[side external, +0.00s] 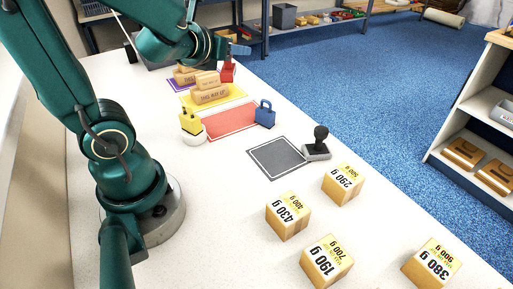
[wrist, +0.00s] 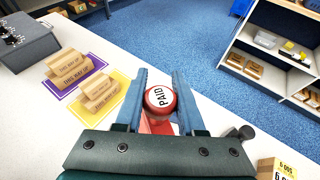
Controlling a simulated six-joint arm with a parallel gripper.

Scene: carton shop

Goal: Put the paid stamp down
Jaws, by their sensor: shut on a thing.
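My gripper (wrist: 160,92) is shut on the paid stamp (wrist: 160,98), with one blue-grey finger on each side of it. The stamp has a red round knob with a white top reading PAID. In the side external view the red stamp (side external: 228,74) hangs below my gripper (side external: 229,50), beyond the yellow mat. Whether its base touches anything is unclear. The red mat (side external: 228,122) has a white outline and bears no stamp in the side external view. Wooden THIS WAY UP stamps (side external: 211,95) (wrist: 70,67) sit on the yellow mat (side external: 240,92) and the purple mat (wrist: 52,92).
A yellow object (side external: 190,123) and a blue object (side external: 265,115) flank the red mat. A black-handled stamp (side external: 319,140) stands beside the bare dark grey mat (side external: 277,158). Several weight-marked cartons (side external: 288,214) occupy the near table. A grey box (wrist: 25,42) stands at the left.

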